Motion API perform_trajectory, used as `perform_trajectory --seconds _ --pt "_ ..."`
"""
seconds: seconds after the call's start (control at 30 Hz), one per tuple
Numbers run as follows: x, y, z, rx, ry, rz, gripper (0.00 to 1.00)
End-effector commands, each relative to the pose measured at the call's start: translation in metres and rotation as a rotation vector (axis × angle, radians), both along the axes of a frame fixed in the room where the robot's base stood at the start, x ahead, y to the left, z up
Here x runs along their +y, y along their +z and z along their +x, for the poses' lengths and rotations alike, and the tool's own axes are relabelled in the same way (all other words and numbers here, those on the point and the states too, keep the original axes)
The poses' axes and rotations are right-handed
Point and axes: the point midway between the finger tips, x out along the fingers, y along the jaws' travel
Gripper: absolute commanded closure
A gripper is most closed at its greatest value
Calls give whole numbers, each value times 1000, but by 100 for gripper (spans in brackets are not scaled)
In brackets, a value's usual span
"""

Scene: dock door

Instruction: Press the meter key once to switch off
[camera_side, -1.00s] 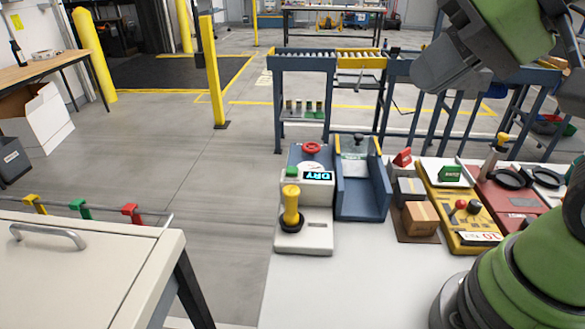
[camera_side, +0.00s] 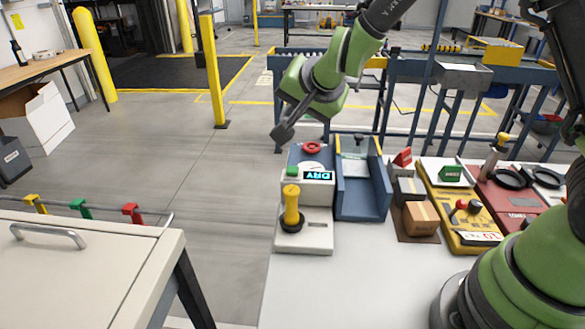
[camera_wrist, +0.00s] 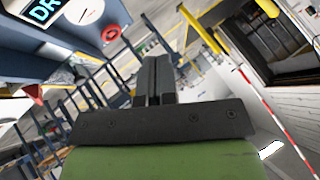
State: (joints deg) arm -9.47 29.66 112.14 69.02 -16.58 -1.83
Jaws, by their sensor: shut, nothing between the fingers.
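The meter is a white box (camera_side: 317,196) with a lit display (camera_side: 319,176) reading "DRY". A green key (camera_side: 292,171) sits on its top left, and a yellow knobbed handle (camera_side: 291,204) stands in a dark ring in front. My gripper (camera_side: 280,134) is shut and empty, in the air above and behind the meter, left of the red wheel (camera_side: 312,148); it looks apart from the key. In the wrist view my shut fingers (camera_wrist: 154,75) point to open floor, with part of the display (camera_wrist: 42,10) at the top left. I cannot make out the key there.
A blue tray (camera_side: 361,197) stands right of the meter. Further right are a cardboard box (camera_side: 421,218), a yellow panel (camera_side: 462,222) and a red panel (camera_side: 507,200). A red wheel (camera_wrist: 111,33) is close by in the wrist view. The white bench front (camera_side: 345,285) is clear.

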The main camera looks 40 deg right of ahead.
Motion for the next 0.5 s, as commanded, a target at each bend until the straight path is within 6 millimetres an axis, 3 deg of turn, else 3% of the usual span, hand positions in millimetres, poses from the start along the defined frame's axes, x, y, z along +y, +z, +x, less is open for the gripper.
perform_trajectory --seconds 0.5 --pt "-1 -7 0 5 -9 -6 100"
